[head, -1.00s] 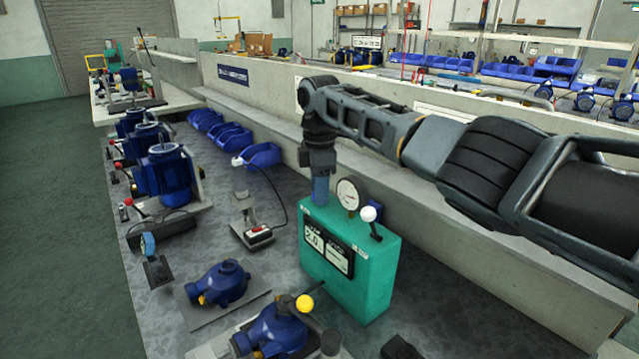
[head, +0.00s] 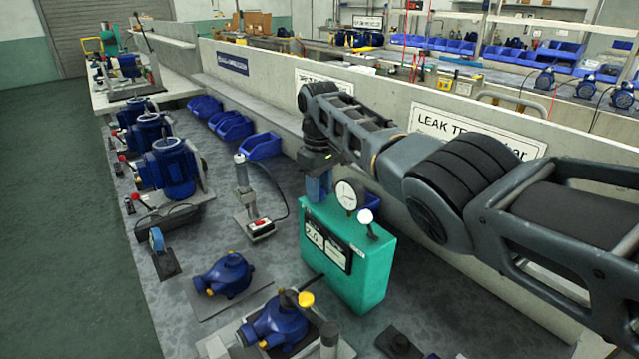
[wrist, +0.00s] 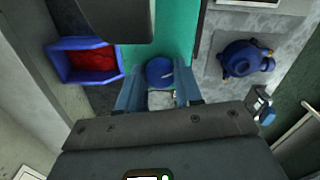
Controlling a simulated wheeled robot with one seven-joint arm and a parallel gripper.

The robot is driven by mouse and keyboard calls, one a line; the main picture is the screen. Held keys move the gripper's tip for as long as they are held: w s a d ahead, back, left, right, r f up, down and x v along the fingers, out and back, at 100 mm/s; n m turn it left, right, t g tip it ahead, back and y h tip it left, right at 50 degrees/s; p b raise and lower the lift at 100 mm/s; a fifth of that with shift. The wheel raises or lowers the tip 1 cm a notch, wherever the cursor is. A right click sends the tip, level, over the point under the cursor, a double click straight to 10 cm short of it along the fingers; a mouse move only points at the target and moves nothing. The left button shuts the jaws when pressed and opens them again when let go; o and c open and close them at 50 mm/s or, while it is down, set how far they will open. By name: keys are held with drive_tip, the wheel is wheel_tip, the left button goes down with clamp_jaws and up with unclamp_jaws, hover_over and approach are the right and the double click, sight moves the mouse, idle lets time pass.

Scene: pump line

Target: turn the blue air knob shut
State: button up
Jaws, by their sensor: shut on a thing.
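The blue air knob (wrist: 159,71) is a round blue disc on top of the green leak tester box (head: 345,262), seen in the wrist view. My gripper (wrist: 159,92) has its two blue-grey fingers on either side of the knob and is shut on it. In the head view my gripper (head: 318,187) points straight down at the back left of the box top, and its fingers hide the knob. A round white gauge (head: 350,194) and a white-balled lever (head: 367,217) stand on the box beside my gripper.
Blue pump housings (head: 225,275) lie on plates left of the box, one with a yellow knob (head: 306,299). A post tool (head: 248,200) with a cable stands behind them. A blue bin with red contents (wrist: 87,60) sits beside the box. A low wall (head: 400,140) runs behind.

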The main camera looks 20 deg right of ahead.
drive_tip(key=m+p, duration=0.1)
drive_tip(key=m, duration=0.4)
drive_tip(key=shift+r, duration=0.1)
idle(0.5)
drive_tip(key=o, duration=1)
drive_tip(key=shift+o, duration=0.2)
drive_tip(key=shift+r+b, duration=0.35)
drive_tip(key=shift+r, duration=3.5)
